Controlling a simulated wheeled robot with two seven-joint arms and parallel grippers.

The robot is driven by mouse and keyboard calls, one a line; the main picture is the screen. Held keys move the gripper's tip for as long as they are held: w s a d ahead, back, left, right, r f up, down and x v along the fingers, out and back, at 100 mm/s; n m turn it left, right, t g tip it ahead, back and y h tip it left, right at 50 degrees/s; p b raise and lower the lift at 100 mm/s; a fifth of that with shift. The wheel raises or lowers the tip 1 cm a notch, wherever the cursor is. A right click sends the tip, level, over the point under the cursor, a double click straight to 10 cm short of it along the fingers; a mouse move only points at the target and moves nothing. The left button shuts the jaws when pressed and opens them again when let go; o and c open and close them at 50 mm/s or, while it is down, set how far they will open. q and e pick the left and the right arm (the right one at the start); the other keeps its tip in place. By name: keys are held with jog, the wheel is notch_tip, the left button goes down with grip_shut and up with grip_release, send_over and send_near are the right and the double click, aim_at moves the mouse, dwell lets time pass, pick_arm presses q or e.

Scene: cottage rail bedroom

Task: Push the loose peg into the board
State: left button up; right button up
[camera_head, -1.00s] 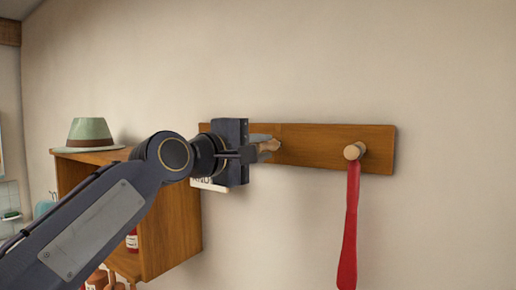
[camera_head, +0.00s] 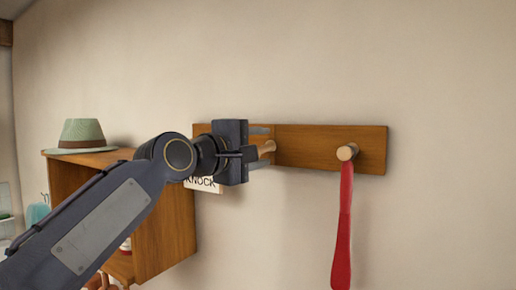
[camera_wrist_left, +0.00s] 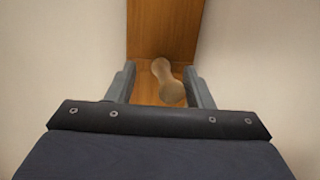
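A wooden board (camera_head: 318,147) is fixed flat on the wall. A pale wooden peg (camera_head: 266,147) with a rounded end sticks out of its left part; how deep it sits cannot be told. My left gripper (camera_head: 259,147) is at this peg. My right gripper is out of view.
A wooden wall box (camera_head: 165,225) stands out left of the board, with a green hat (camera_head: 87,133) on top. A white sign reading KNOCK (camera_head: 205,185) hangs below the board, partly behind my gripper. The wall above and right of the board is clear.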

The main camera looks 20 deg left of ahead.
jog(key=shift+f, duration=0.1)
pick_arm(q)
jog(key=shift+s+a+f+b, duration=0.1)
jog(key=shift+s+a+b, duration=0.05)
jog(key=shift+s+b, duration=0.2)
jog(key=b+v, duration=0.2)
jog(key=v, duration=0.5)
jog(key=shift+b, duration=0.35)
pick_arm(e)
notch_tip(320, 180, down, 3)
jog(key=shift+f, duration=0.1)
